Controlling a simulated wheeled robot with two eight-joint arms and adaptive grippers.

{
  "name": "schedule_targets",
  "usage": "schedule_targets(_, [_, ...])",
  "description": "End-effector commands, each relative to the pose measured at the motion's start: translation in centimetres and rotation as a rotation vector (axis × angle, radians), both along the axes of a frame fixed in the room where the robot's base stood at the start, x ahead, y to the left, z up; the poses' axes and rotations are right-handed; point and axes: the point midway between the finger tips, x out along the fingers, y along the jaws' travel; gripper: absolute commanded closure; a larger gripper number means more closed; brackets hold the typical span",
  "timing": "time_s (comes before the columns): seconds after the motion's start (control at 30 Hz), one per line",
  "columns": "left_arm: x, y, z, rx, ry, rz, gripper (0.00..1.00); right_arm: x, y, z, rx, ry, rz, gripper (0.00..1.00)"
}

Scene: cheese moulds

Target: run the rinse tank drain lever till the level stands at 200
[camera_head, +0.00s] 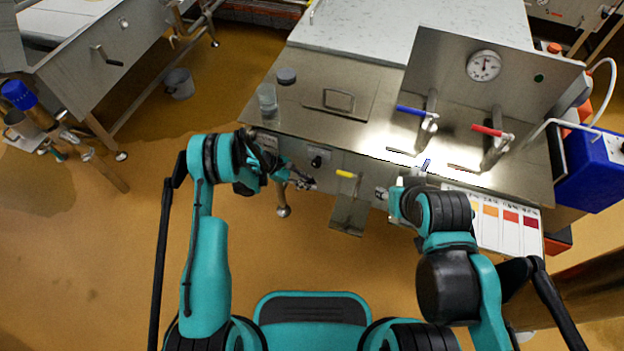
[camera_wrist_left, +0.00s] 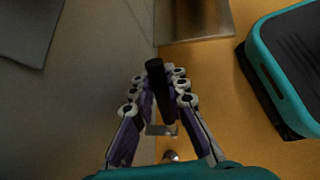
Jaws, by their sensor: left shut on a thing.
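My left gripper (camera_head: 303,183) is at the front of the steel sink unit, left of the yellow-handled lever (camera_head: 347,174). In the left wrist view its fingers (camera_wrist_left: 160,90) are closed around a black cylindrical handle (camera_wrist_left: 158,88), which looks like the drain lever's grip. In the head view that handle is mostly hidden by the gripper. My right gripper (camera_head: 382,193) is by the front panel, right of the yellow lever; its fingers are too small to judge. No readable level scale or 200 mark shows.
A round dial gauge (camera_head: 485,65) is on the upright back panel. Blue (camera_head: 410,110) and red (camera_head: 487,130) tap handles stand on the worktop. A black knob (camera_head: 317,160) is on the front panel. A colour chart (camera_head: 510,228) hangs at right. The floor at left is mostly clear.

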Motion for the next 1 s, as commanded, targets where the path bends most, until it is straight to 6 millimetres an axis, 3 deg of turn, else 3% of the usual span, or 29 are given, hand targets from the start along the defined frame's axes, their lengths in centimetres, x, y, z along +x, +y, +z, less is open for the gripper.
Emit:
schedule_targets(0.3, [0.29,0.80,0.40,-0.100,0.031,0.003,1.00,-0.02,0.00,-0.03,0.000,0.000,0.000,0.60])
schedule_targets(0.77, [0.34,0.90,0.50,-0.113,0.035,0.004,1.00,-0.01,0.00,-0.02,0.000,0.000,0.000,0.60])
schedule_targets(0.8, [0.34,0.90,0.50,-0.113,0.035,0.004,0.79,-0.01,0.00,-0.02,0.000,0.000,0.000,0.60])
schedule_targets(1.0, [0.30,0.87,0.49,-0.113,0.036,0.003,0.76,-0.02,0.00,-0.03,0.000,0.000,0.000,0.60])
